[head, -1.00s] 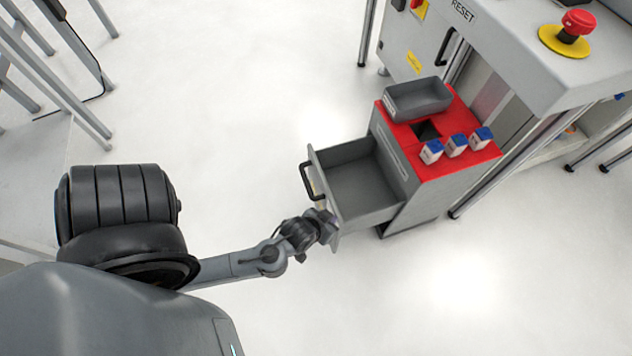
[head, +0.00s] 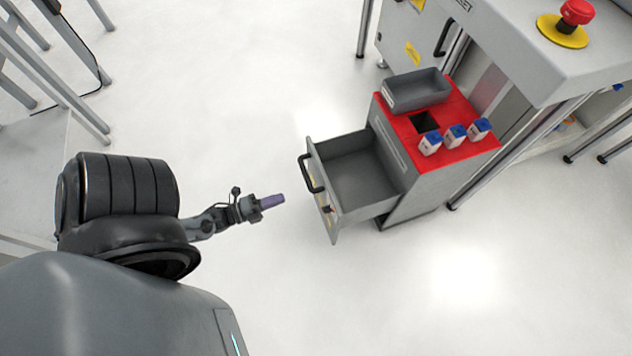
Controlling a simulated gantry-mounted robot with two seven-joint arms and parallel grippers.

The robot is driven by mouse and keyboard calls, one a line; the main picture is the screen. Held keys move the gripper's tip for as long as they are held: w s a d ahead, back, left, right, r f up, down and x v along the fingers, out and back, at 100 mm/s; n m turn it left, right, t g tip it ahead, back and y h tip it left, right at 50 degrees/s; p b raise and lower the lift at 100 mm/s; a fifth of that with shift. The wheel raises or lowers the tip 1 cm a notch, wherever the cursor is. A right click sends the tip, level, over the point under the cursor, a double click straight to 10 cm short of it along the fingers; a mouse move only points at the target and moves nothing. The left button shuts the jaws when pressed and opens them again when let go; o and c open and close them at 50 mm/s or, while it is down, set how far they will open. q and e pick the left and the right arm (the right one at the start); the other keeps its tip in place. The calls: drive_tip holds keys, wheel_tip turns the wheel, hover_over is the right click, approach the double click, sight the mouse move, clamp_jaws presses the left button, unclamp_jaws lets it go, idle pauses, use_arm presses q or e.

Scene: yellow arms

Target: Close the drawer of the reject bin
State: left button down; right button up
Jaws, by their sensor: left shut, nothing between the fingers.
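The reject bin (head: 412,205) is a grey cabinet with a red top, right of centre in the head view. Its grey drawer (head: 357,180) is pulled out toward the left and looks empty. A black handle (head: 311,173) is on the drawer's front. My left gripper (head: 279,200) is shut and empty, its purple-grey fingers pointing right. It is to the left of the drawer front, with a gap between them. My right gripper is out of the picture.
A grey tray (head: 416,91) and several small blue-and-white boxes (head: 455,136) stand on the red top, around a dark square opening. A grey machine with a red emergency button (head: 577,12) stands behind at the right. The floor around the drawer is clear.

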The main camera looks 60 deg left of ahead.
use_arm(q)
drive_tip(key=b, duration=0.6)
approach(325, 184)
drive_tip(key=shift+m+h, duration=0.3)
drive_tip(key=w, duration=0.6)
drive_tip(key=shift+w+d+f, duration=0.1)
drive_tip(key=shift+d+f, duration=0.05)
drive_tip(key=shift+d, duration=0.05)
drive_tip(key=shift+w, duration=0.3)
